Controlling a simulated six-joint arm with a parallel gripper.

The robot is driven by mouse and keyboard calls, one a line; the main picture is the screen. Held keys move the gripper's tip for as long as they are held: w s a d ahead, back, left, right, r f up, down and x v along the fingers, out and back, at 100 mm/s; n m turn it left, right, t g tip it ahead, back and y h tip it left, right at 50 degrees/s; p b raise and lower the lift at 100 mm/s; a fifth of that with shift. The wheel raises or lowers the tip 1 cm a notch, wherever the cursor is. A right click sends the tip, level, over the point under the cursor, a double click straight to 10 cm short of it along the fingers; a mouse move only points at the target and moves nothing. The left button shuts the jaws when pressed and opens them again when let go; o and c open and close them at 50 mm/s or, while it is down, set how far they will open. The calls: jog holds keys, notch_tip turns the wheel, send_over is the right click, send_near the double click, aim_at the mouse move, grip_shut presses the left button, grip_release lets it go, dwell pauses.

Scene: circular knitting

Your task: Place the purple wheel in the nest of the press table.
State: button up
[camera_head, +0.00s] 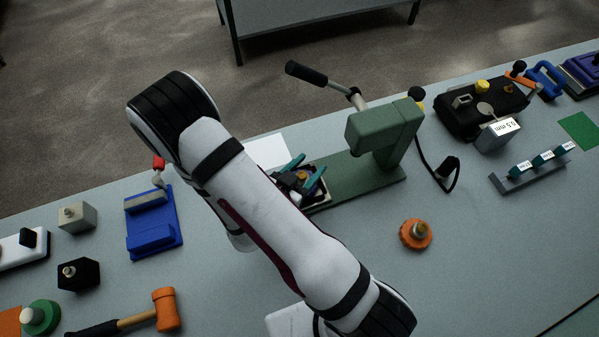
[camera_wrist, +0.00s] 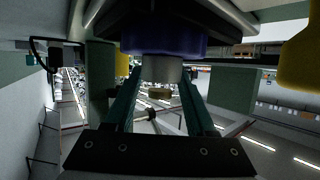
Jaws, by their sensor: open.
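The purple wheel (camera_wrist: 165,42) shows in the wrist view as a broad disc with a grey hub (camera_wrist: 160,68) and a brass-coloured end. It lies against a dark block at the press table. In the head view a small purple and orange patch shows between my fingers, mostly hidden. My gripper (camera_head: 309,168) is open, its two teal fingers on either side of the hub. The green press (camera_head: 385,130) has its lever raised, and its base (camera_head: 365,182) runs left to under my gripper. Whether the wheel is fully seated in the nest cannot be told.
A blue fixture (camera_head: 152,225) and a mallet (camera_head: 166,310) are at the left. A black fixture (camera_head: 482,105) and a rack (camera_head: 528,177) are at the right. The front right table is clear.

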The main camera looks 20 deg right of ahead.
jog(key=v, duration=1.1)
jog(key=shift+s+a, duration=0.2)
